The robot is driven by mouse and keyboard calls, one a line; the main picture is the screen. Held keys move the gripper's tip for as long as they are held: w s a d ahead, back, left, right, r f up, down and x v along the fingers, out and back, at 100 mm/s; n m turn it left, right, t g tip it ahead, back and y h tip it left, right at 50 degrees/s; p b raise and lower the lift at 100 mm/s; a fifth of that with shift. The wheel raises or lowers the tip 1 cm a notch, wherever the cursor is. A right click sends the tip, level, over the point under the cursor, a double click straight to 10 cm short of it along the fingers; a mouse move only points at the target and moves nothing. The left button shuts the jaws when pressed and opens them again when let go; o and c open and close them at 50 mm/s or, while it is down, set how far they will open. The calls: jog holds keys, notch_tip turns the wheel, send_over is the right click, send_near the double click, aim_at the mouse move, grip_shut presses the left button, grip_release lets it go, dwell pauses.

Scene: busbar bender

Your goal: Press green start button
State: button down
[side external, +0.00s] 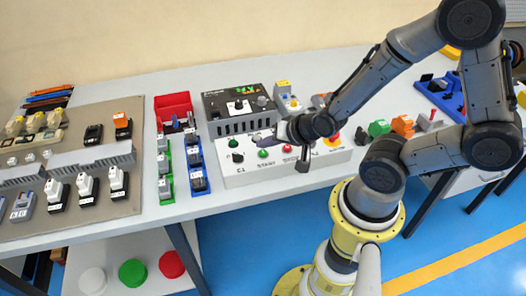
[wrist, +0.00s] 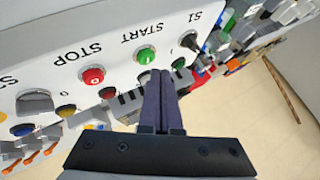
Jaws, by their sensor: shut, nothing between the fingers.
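The green start button (side external: 263,153) sits on the sloped front of a white control panel (side external: 240,177), with the word START by it. It also shows in the wrist view (wrist: 146,55). My gripper (side external: 302,166) is shut and empty, to the right of the green button in the side view. In the wrist view my gripper's closed dark fingertips (wrist: 161,73) appear just below the green button, partly hiding what lies behind. I cannot tell the gap between fingertips and panel.
A red STOP button (wrist: 93,75) and a black S1 knob (wrist: 190,40) flank the start button. A yellow-based red button (side external: 333,136) is on the panel's right. A dark machine box (side external: 238,103) stands behind.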

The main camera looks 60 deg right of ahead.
aim_at(266, 158)
jog(key=shift+f, duration=0.2)
jog(key=shift+f, duration=0.25)
jog(key=shift+f, duration=0.4)
dwell(1.0)
jog(key=shift+r, duration=0.8)
jog(key=shift+r, duration=0.1)
notch_tip(266, 158, up, 5)
jog(key=shift+f, duration=0.1)
dwell(0.3)
dwell(0.5)
